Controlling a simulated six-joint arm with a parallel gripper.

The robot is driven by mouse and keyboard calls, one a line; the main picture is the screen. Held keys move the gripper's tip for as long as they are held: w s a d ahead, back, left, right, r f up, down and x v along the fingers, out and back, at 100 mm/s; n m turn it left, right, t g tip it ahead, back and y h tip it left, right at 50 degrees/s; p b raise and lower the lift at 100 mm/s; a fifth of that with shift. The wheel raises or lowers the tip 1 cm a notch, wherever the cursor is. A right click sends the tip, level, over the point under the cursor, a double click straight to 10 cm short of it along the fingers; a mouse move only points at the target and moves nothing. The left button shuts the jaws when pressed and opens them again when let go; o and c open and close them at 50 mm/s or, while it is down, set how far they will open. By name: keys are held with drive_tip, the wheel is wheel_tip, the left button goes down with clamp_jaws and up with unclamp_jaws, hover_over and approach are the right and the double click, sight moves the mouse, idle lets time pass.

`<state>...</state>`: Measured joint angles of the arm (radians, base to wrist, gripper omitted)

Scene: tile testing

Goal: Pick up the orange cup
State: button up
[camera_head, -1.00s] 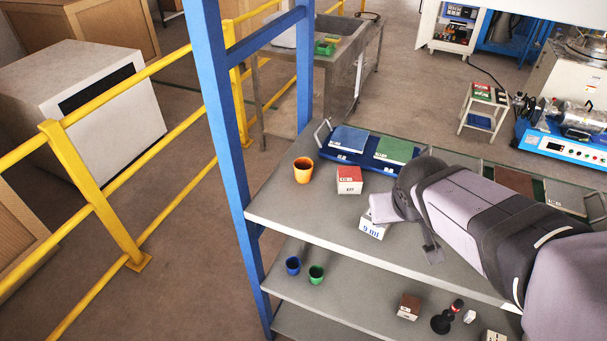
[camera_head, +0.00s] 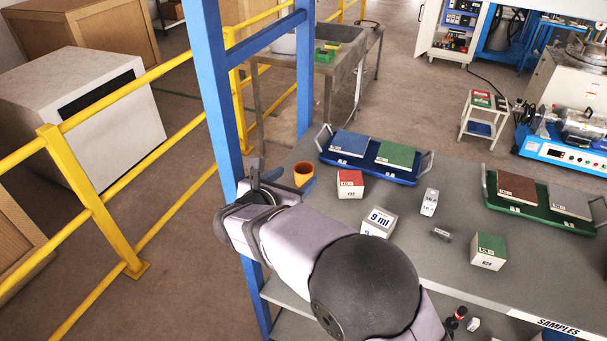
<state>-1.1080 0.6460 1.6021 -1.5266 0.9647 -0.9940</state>
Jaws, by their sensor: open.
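The orange cup (camera_head: 303,172) stands upright near the left end of the grey top shelf (camera_head: 430,225). Its rim and dark inside show, while its lower part is partly hidden by my gripper. My gripper (camera_head: 274,180) is open and empty, just left of and in front of the cup in the picture. One dark finger sticks up left of the cup. I cannot tell whether the fingers touch the cup or how far apart they are in depth.
A white box with a red top (camera_head: 350,184) stands close right of the cup. A blue tray (camera_head: 327,157) with tiles lies behind. A blue post (camera_head: 220,95) rises left of the cup. A "9 ml" box (camera_head: 379,221) and other small boxes stand to the right.

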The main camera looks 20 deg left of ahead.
sight(300, 175)
drive_tip(key=shift+w+f+p, duration=0.1)
drive_tip(key=shift+w+p, duration=0.2)
drive_tip(key=shift+w, duration=0.1)
drive_tip(key=shift+w+a+f, duration=0.1)
drive_tip(key=shift+w+f, duration=0.25)
drive_tip(key=shift+w, duration=0.25)
drive_tip(key=shift+w+p, duration=0.25)
drive_tip(key=shift+p, duration=0.25)
drive_tip(key=shift+p+x, duration=1.25)
drive_tip(key=shift+x, duration=1.1)
drive_tip(key=shift+s+f, duration=0.1)
drive_tip(key=shift+f, duration=0.1)
drive_tip(key=c, duration=1.2)
drive_tip(key=shift+r, duration=0.1)
